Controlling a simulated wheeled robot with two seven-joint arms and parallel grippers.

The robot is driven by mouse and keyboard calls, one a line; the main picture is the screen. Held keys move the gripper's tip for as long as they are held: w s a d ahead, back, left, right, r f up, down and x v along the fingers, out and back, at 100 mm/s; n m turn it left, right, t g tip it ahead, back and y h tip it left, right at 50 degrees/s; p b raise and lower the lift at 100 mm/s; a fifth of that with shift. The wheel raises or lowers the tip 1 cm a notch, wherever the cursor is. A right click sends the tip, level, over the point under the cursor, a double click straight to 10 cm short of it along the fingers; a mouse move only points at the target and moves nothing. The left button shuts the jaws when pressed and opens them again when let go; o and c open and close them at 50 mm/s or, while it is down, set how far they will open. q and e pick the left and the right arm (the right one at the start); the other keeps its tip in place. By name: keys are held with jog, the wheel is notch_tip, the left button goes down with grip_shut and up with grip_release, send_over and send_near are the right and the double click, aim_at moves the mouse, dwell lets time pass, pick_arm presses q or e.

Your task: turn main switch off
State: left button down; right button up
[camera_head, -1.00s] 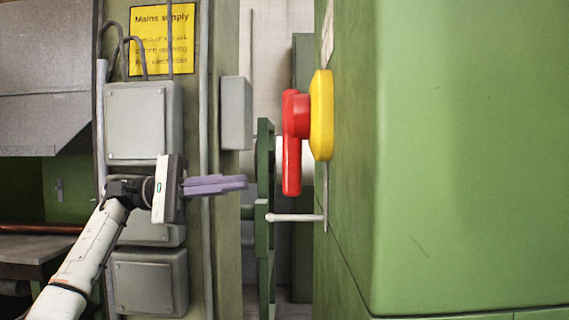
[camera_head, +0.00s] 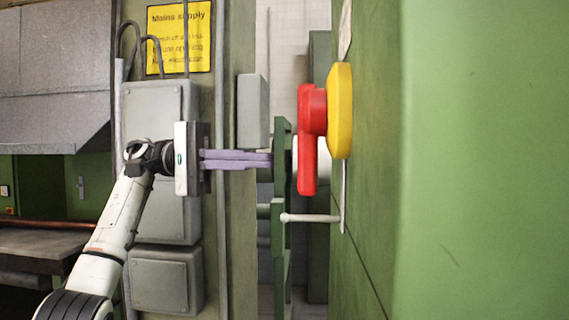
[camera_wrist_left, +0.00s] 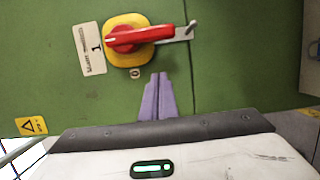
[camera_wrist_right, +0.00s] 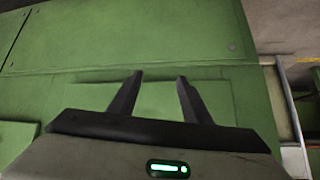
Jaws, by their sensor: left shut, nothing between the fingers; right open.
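The main switch is a red handle (camera_head: 308,150) on a yellow plate (camera_head: 340,110), fixed to the side of the green cabinet (camera_head: 480,200). In the head view the handle hangs upright. The left wrist view shows the red handle (camera_wrist_left: 142,37) on its yellow plate (camera_wrist_left: 118,52), beside a label with a "1" and a small "0" mark below. My left gripper (camera_head: 270,160) is shut and empty, its purple fingers pointing at the handle's lower half with a small gap in the picture. The left wrist view shows the fingers (camera_wrist_left: 159,78) just below the handle. My right gripper (camera_wrist_right: 160,76) is open and empty, facing green panels.
A grey metal lever (camera_head: 310,218) sticks out of the cabinet below the red handle. Grey boxes (camera_head: 160,110) and a yellow "Mains supply" sign (camera_head: 178,38) are on the post behind my left arm. A narrow gap lies between post and cabinet.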

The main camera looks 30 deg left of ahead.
aim_at(308, 140)
pick_arm(q)
jog(key=s+d, duration=0.2)
jog(key=d, duration=0.5)
jog(key=shift+s+d, duration=0.15)
jog(key=shift+s, duration=0.1)
pick_arm(e)
jog(key=shift+r, duration=0.15)
pick_arm(q)
jog(key=shift+s+d+f+n, duration=0.1)
jog(key=shift+s+f+n, duration=0.05)
jog(key=shift+n, duration=0.15)
pick_arm(e)
jog(key=shift+a, duration=0.25)
